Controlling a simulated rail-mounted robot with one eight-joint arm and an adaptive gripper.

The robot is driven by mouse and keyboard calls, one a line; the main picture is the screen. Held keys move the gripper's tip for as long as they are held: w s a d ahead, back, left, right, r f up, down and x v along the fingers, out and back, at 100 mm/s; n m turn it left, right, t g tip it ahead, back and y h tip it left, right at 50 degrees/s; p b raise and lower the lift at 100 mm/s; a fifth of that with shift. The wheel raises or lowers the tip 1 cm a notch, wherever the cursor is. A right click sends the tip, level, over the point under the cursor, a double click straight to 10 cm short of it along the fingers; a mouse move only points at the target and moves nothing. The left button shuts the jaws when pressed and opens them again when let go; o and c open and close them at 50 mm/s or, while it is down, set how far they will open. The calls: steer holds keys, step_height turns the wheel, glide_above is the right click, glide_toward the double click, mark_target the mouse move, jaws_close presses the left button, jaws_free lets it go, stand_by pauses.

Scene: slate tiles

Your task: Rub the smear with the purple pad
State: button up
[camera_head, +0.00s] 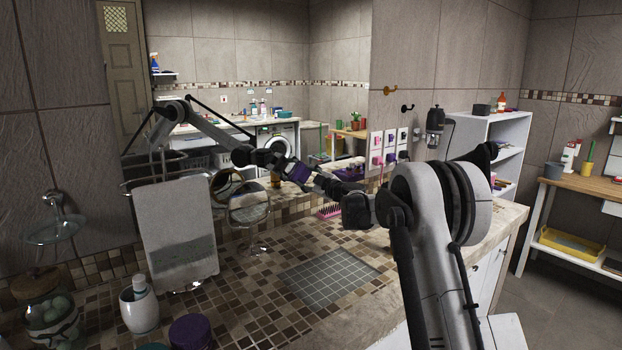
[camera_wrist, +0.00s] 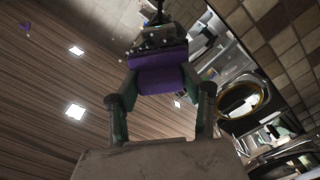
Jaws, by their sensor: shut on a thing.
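My gripper (camera_head: 316,182) reaches out from the right to the large wall mirror (camera_head: 225,85) behind the counter. It is shut on the purple pad (camera_wrist: 162,80), which shows between the two fingers in the wrist view. In the head view the purple pad (camera_head: 299,173) is small and meets its reflection at or very near the glass; I cannot tell if it touches. A second purple band just above the pad in the wrist view looks like its reflection. Pale specks (camera_wrist: 150,42) lie just beyond the pad; they may be the smear, but I cannot be sure.
A round standing mirror (camera_head: 249,211), a towel on a rack (camera_head: 180,228) and a pink brush (camera_head: 330,211) stand near the wall mirror. A white bottle (camera_head: 139,308) and a purple-lidded jar (camera_head: 190,333) are at front left. The grey tiled patch (camera_head: 330,278) is clear.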

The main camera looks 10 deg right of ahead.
steer(key=shift+s+a+b, duration=0.1)
steer(key=shift+s+a, duration=0.2)
steer(key=shift+a, duration=0.4)
steer(key=shift+s+a+b, duration=0.15)
steer(key=shift+s+a, duration=0.2)
steer(key=shift+a, duration=0.35)
steer(key=shift+s+a+b, duration=0.1)
steer(key=shift+s+a, duration=0.2)
steer(key=shift+a, duration=0.4)
steer(key=v, duration=0.6)
steer(key=shift+b, duration=0.45)
steer(key=shift+d, duration=0.15)
steer(key=shift+v, duration=1.5)
